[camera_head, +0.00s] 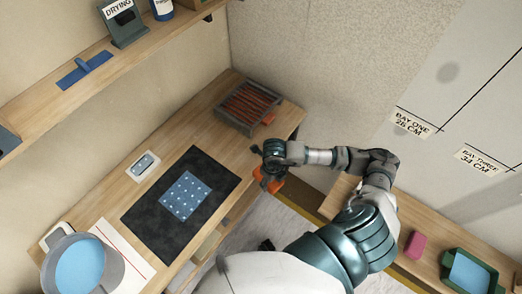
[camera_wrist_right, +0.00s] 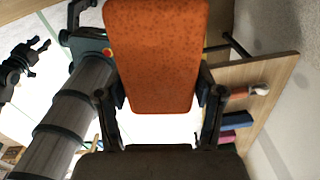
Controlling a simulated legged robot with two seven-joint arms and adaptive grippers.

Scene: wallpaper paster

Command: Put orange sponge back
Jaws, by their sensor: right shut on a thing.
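The orange sponge (camera_wrist_right: 156,55) fills the upper middle of the right wrist view, held between the two dark fingers of my right gripper (camera_wrist_right: 158,112). In the head view the sponge (camera_head: 272,181) shows as a small orange patch below my right gripper (camera_head: 268,165). They are beyond the table's right edge, over the gap between table and right bench. A dark gripper that looks like my left one (camera_wrist_right: 38,45) shows at the left of the right wrist view, with its fingers apart and empty.
A slatted rack (camera_head: 248,105) stands at the table's far end, with a small orange thing beside it. A dark mat (camera_head: 150,215) with a blue dotted sheet lies mid-table. A bucket (camera_head: 82,265) is at the near left. The right bench holds a pink block (camera_head: 415,245) and green tray (camera_head: 446,262). A "DRYING" stand (camera_head: 123,22) is on the shelf.

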